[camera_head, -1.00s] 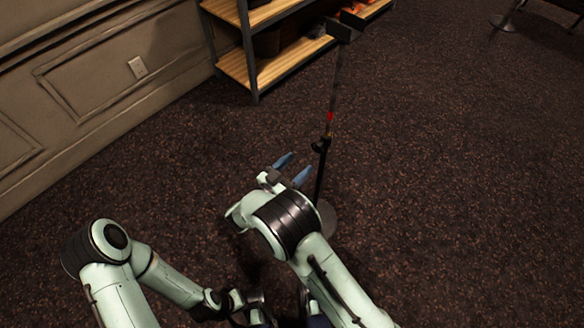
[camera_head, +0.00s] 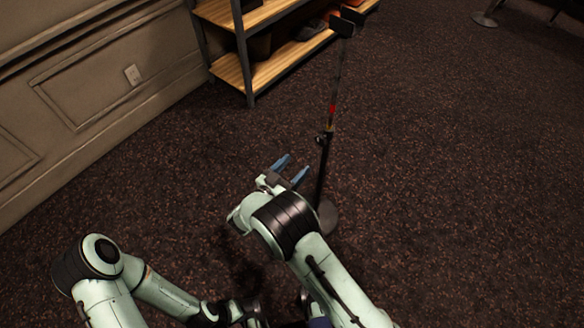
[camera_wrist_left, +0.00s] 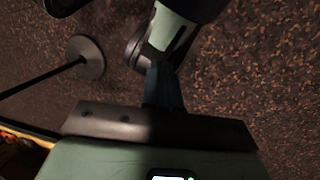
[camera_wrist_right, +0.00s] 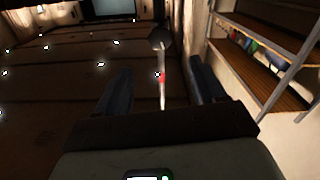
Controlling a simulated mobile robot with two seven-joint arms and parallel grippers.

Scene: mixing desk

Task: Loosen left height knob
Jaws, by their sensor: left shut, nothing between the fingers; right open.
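A thin dark stand (camera_head: 321,180) rises from a round base (camera_head: 330,218), with a red band (camera_head: 332,109) on its pole and a dark box-like head (camera_head: 342,25) on top. A small dark knob (camera_head: 325,138) sits on the pole below the band. My right gripper (camera_head: 291,168) is open and empty, left of the pole and apart from it. In the right wrist view the pole (camera_wrist_right: 162,90) shows between the open fingers, farther off. My left gripper (camera_wrist_left: 163,85) is shut and empty in the left wrist view, with the base (camera_wrist_left: 86,57) to its left. The head view hides its fingertips.
A shelf unit (camera_head: 250,70) with wooden boards stands against the panelled wall (camera_head: 80,85) at the back left. Another round base (camera_head: 485,19) is at the top right. The carpet (camera_head: 450,180) right of the stand is clear.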

